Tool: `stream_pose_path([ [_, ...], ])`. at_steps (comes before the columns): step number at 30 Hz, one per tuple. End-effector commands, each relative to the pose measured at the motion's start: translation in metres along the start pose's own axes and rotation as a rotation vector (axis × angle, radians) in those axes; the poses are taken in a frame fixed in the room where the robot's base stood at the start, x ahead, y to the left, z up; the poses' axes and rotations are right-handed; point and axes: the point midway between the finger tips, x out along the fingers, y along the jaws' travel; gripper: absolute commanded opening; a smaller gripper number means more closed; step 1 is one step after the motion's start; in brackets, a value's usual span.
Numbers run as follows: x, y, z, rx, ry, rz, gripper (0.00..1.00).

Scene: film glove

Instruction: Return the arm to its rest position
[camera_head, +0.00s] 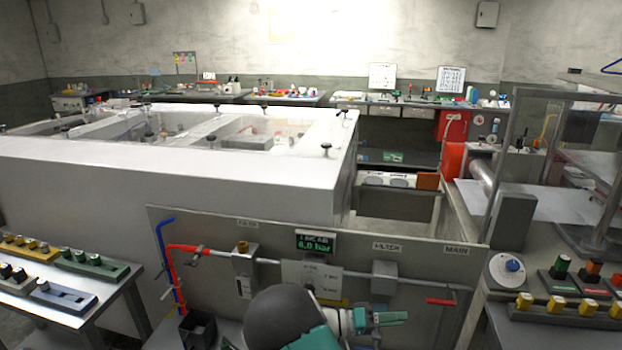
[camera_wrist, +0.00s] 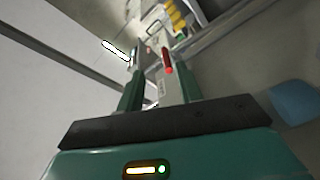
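My gripper (camera_head: 392,318) is low in the head view, at the end of my arm with its black dome and teal housing. It points right, in front of the grey valve panel (camera_head: 215,225). In the wrist view my gripper (camera_wrist: 152,62) has its two fingers apart, with a narrow gap between them and nothing seen held. A red lever (camera_head: 440,301) is on the panel below the MAIN label, right of my gripper. A red handle (camera_wrist: 167,60) shows near the right fingertip in the wrist view; whether it touches is unclear.
The panel carries a pipe, a LINE AIR display (camera_head: 317,242) and a red hose (camera_head: 190,247). A bench with switches (camera_head: 60,285) stands at left, and a glovebox-like frame (camera_head: 600,150) at right. A large white enclosure (camera_head: 180,165) fills the space behind.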

Motion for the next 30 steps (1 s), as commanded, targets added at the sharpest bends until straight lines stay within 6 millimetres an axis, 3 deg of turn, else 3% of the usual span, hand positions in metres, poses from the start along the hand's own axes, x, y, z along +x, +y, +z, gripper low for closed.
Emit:
stream_pose_path([
  [6, 0.023, 0.044, 0.024, -0.105, -0.269, -0.223, 0.36],
  [13, 0.027, 0.087, 0.049, -0.186, -0.455, -0.507, 0.36],
  [21, 0.016, 0.141, 0.074, -0.221, -0.543, -0.869, 0.36],
  [30, -0.006, 0.204, 0.097, -0.183, -0.475, -1.243, 0.36],
])
